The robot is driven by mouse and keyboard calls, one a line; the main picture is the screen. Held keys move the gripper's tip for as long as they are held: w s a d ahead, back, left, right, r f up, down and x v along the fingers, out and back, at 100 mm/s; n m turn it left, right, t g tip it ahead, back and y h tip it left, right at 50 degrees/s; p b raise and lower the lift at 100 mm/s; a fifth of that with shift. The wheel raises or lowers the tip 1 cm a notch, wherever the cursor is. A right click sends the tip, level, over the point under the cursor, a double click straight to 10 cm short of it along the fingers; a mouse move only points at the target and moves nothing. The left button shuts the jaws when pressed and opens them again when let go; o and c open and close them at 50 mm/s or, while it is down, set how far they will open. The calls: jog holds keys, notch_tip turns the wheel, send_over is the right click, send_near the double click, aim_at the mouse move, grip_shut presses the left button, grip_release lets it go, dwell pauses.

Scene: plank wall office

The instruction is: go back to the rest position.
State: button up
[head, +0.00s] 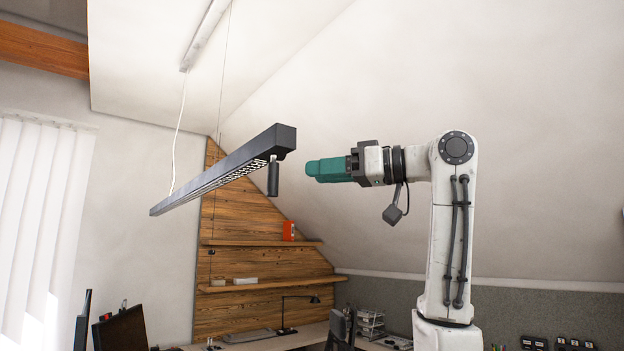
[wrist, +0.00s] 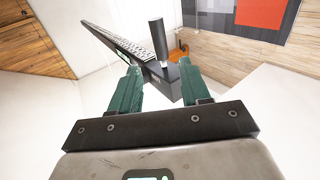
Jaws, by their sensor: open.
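My gripper (head: 312,169) is the green-fingered end of my raised arm in the head view, pointing left in mid-air. In the wrist view my gripper (wrist: 160,80) has its two green fingers spread apart. Nothing is held between them. A long dark hanging lamp (head: 225,172) is just left of the fingertips in the head view. A dark cylinder (head: 273,177) hangs at its near end, apart from my fingers. In the wrist view the lamp (wrist: 115,40) and the cylinder (wrist: 155,38) show beyond the fingers.
A plank wall (head: 262,220) with shelves stands at the back, with a red box (head: 288,231) on the upper shelf. A desk lamp (head: 300,299) and desk items are below. A sloped white ceiling (head: 530,130) is behind my arm. Window blinds (head: 38,220) are at the left.

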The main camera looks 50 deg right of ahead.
dwell(0.6)
